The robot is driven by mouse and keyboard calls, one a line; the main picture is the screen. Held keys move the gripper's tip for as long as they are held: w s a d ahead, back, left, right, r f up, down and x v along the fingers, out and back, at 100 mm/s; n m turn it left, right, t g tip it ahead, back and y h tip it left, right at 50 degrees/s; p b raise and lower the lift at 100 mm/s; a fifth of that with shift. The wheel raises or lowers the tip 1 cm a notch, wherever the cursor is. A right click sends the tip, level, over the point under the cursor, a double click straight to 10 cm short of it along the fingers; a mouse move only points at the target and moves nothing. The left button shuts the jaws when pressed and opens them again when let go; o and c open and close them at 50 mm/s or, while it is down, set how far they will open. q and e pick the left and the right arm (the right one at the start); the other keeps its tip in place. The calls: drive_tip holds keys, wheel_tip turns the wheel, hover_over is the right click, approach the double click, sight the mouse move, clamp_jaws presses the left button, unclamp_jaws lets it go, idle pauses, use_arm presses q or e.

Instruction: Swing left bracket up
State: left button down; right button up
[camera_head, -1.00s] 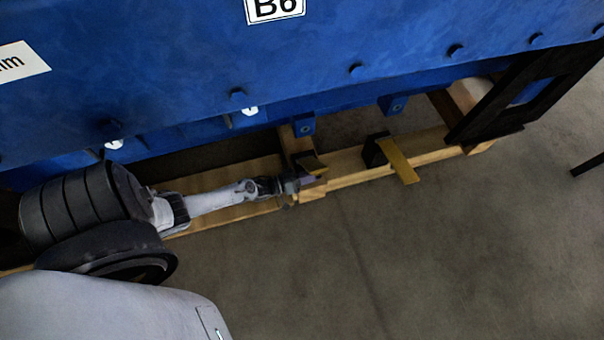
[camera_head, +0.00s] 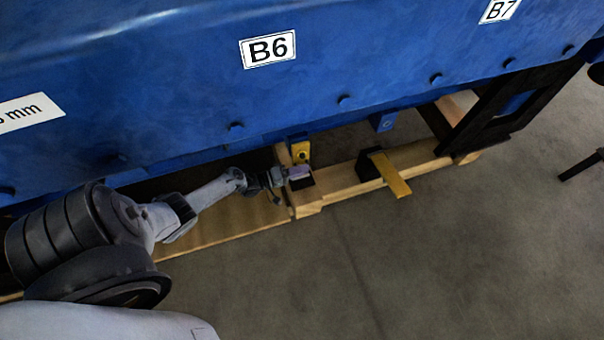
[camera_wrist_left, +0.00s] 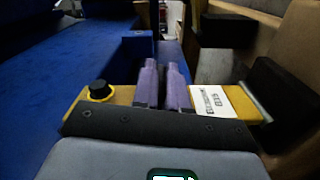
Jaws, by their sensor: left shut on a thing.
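The left bracket is a yellow bar. Its upper end (camera_head: 302,152) shows in front of a blue lug on the engine's lower edge, and its lower end is at a black block (camera_head: 302,184) on the wooden beam. In the left wrist view the bar (camera_wrist_left: 125,95) runs across the picture, with a black knob (camera_wrist_left: 99,89) at its left end and a white label (camera_wrist_left: 208,102). My left gripper (camera_head: 298,172), with purple fingers (camera_wrist_left: 164,84), is shut on the bar near its middle. Whether the bar touches the lug cannot be told. My right gripper is not in view.
A second yellow bracket (camera_head: 392,174) sticks outward from another black block (camera_head: 368,165), below a blue lug (camera_head: 383,122). The blue engine (camera_head: 180,90) overhangs the wooden beam (camera_head: 340,182). A black frame (camera_head: 490,125) stands at right. The concrete floor (camera_head: 450,260) in front is mostly clear.

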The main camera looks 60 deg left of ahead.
use_arm(q)
drive_tip(key=shift+a+r, duration=0.1)
drive_tip(key=shift+r, duration=0.05)
drive_tip(key=c, duration=1.4)
unclamp_jaws()
drive_tip(key=shift+o, duration=1.2)
drive_tip(key=shift+w, duration=0.1)
drive_tip(key=shift+s+a, duration=0.1)
drive_tip(key=shift+s, duration=0.3)
drive_tip(key=p+v, duration=0.2)
drive_tip(key=v, duration=0.8)
